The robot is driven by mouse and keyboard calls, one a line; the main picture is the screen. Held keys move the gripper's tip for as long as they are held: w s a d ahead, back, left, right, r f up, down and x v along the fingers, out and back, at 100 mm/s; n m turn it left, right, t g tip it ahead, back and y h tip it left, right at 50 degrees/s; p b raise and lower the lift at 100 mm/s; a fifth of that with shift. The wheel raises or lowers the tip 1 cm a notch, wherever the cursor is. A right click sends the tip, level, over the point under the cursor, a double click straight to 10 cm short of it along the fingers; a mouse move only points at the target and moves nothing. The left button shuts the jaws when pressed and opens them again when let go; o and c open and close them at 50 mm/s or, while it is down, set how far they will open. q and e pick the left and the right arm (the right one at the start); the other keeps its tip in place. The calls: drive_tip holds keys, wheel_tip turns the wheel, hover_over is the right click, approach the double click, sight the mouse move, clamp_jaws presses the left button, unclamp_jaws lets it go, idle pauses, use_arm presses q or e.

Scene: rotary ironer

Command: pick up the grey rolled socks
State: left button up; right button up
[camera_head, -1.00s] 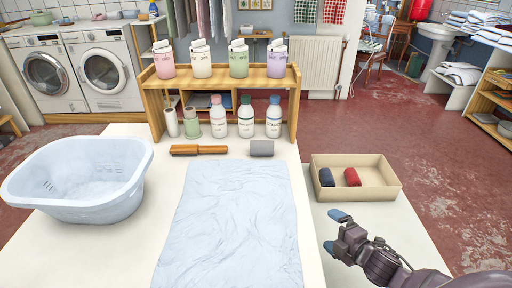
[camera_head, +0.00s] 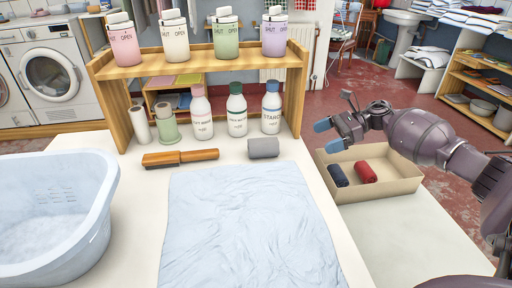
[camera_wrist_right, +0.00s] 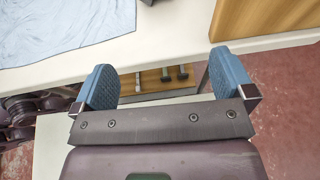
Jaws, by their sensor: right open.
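The grey rolled socks (camera_head: 263,148) lie on the white table, just beyond the far edge of the pale blue cloth and right of a wooden-handled brush. The socks do not show in the right wrist view. My left gripper is not in view.
The box (camera_head: 405,187) holds a navy roll (camera_head: 338,176) and a red roll (camera_head: 366,172). The brush (camera_head: 181,158) lies left of the socks. Bottles (camera_head: 237,112) stand behind them under a wooden shelf (camera_head: 203,66). A pale blue basin (camera_head: 97,215) is at left; the cloth (camera_head: 245,225) covers the table's middle.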

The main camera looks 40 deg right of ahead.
drive_tip(key=b, duration=0.1)
approach(270, 144)
drive_tip(key=w+f, duration=0.1)
drive_tip(key=w+a+f, duration=0.1)
drive_tip(key=w+f, duration=0.1)
drive_tip(key=f, duration=0.1)
drive_tip(key=shift+w+a, duration=0.3)
drive_tip(key=b+x, duration=0.1)
drive_tip(key=x, duration=0.4)
drive_tip(key=shift+w+a, duration=0.2)
drive_tip(key=shift+a, duration=0.1)
drive_tip(key=shift+c, duration=0.2)
drive_tip(key=c, duration=0.9)
drive_tip(key=shift+r, duration=0.15)
